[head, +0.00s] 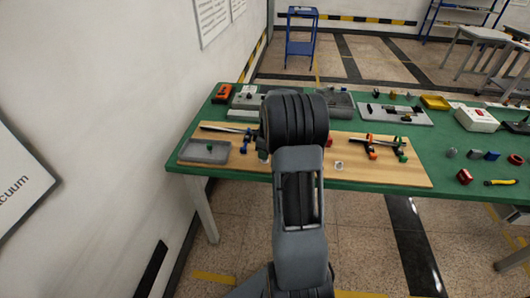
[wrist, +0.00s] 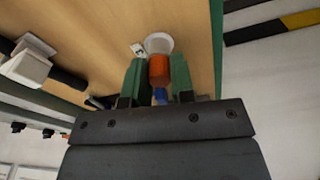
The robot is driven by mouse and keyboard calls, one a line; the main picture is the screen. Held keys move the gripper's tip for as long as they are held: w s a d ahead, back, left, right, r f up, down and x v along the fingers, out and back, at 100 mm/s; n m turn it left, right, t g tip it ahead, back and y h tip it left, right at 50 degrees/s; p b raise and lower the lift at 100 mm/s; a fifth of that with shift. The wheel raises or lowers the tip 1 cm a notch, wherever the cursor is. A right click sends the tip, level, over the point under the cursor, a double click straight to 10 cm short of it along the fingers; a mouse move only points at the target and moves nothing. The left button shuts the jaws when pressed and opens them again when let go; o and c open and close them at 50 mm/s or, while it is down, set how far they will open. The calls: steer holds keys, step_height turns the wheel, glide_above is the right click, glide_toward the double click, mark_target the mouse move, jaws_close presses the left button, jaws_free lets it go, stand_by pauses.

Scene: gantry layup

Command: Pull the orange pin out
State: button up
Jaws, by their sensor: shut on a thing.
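In the wrist view the orange pin (wrist: 159,72) stands between the two green fingers of my gripper (wrist: 158,80), which is shut on it. A white round piece (wrist: 159,43) sits at the pin's far end. I cannot tell whether the pin is still inside it or apart from it. A small blue part (wrist: 160,95) shows between the fingers at the near end. In the head view my arm hides the pin and most of the gripper.
A wooden board (head: 390,177) lies on the green table (head: 450,140). A white box (head: 477,119) and several loose parts stand farther right. A wall rises at the left.

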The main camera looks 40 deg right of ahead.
steer(key=shift+c, duration=0.7)
steer(key=shift+o, duration=1.4)
jaws_close()
steer(key=shift+r, duration=0.3)
steer(key=shift+r+p, duration=0.35)
steer(key=shift+p, duration=0.1)
steer(key=shift+r+p, duration=0.75)
steer(key=shift+r, duration=0.4)
steer(key=shift+r+p, duration=1.05)
steer(key=shift+r, duration=0.55)
